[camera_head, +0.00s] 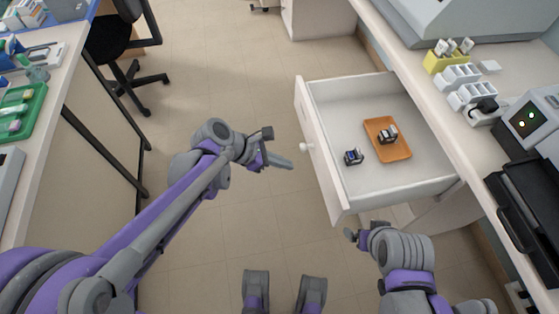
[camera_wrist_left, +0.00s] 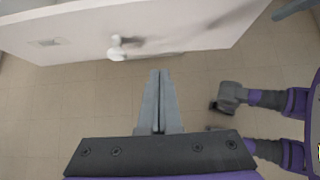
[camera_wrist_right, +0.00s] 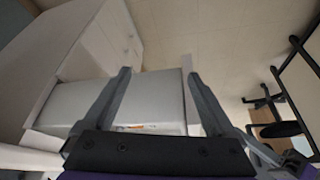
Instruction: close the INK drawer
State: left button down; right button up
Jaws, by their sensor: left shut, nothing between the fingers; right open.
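A white drawer (camera_head: 328,168) is pulled out from under the right-hand counter. Its front panel bears a round white knob (camera_head: 306,147). In the left wrist view the drawer front (camera_wrist_left: 190,28) shows the knob (camera_wrist_left: 117,48) and a small label holder, too faint to read. My left gripper (camera_head: 290,165) is shut and empty, a short way left of the drawer front and apart from it. Its closed fingers (camera_wrist_left: 160,73) point toward the panel. My right gripper (camera_head: 350,234) is near the drawer's near corner; in the right wrist view it (camera_wrist_right: 157,72) is open and empty.
Inside the drawer lie an orange tray (camera_head: 399,151) with a dark-and-white item on it, and a small dark bottle-like item (camera_head: 353,156) beside the tray. The right counter (camera_head: 420,58) carries racks and devices. A chair (camera_head: 125,45) stands at the left. Floor left of the drawer is clear.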

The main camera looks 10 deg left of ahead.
aim_at(320, 169)
pick_arm(q)
jog(key=shift+w+d+f+b, duration=0.15)
jog(key=shift+w+d+f, duration=0.35)
jog(key=shift+d, duration=0.75)
jog(key=shift+w+d+f+b, duration=0.15)
jog(key=shift+w+d+f, duration=0.1)
jog(key=shift+d+f, duration=0.75)
jog(key=shift+w+d+f+b, duration=0.15)
jog(key=shift+w+d+f, duration=0.25)
jog(key=shift+d, duration=1.05)
jog(key=shift+r, duration=0.1)
jog(key=w+d, duration=0.1)
jog(key=d, duration=0.4)
jog(key=w+d, duration=0.2)
jog(key=d, duration=0.4)
jog(key=w+d, duration=0.2)
jog(key=d, duration=0.3)
jog(key=shift+w+d, duration=0.1)
jog(key=shift+d, duration=0.1)
jog(key=w+d, duration=0.1)
jog(key=d, duration=0.4)
jog(key=w+d, duration=0.2)
jog(key=d, duration=0.3)
jog(key=w+d, duration=0.2)
jog(key=d, duration=0.3)
jog(key=shift+w+d+p, duration=0.1)
jog(key=shift+d+p, duration=0.2)
jog(key=shift+p, duration=0.1)
jog(key=shift+r, duration=0.1)
jog(key=shift+d, duration=0.1)
